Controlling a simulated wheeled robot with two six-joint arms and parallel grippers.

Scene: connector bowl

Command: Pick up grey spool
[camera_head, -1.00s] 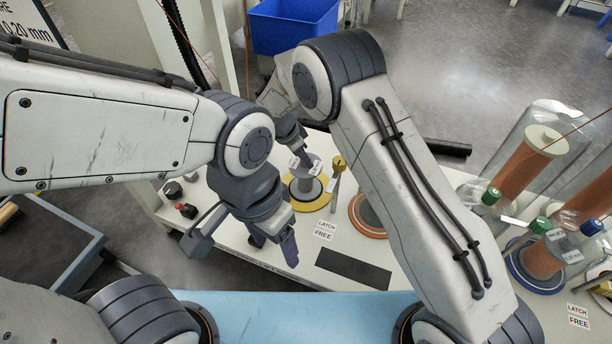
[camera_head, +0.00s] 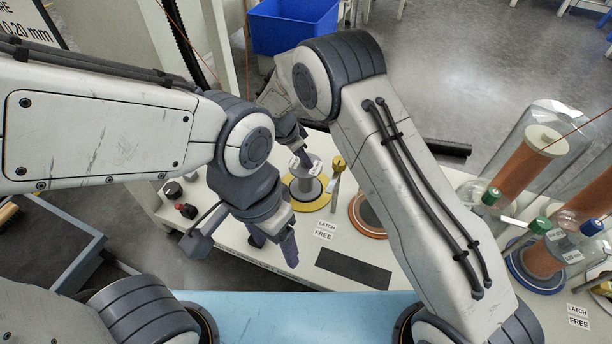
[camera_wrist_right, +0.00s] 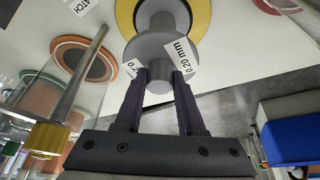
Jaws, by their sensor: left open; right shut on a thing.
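The grey spool (camera_head: 312,181) stands at the yellow ring (camera_head: 302,202) on the white bench in the head view. In the right wrist view the grey spool (camera_wrist_right: 163,45) shows its round flange and a 0.20 mm label. My right gripper (camera_head: 305,160) is above it; in its wrist view the two dark fingers (camera_wrist_right: 160,76) are shut on the spool's narrow top hub. I cannot tell whether the spool is clear of the yellow ring. My left gripper (camera_head: 274,247) is open and empty, pointing down over the bench's front edge, apart from the spool.
An orange-ringed base (camera_head: 368,216) and a thin post with a yellow knob (camera_head: 338,164) are just right of the spool. A dark pad (camera_head: 352,268) lies in front. Copper spools under clear covers (camera_head: 527,165) stand farther right. A blue bin (camera_head: 293,25) is behind.

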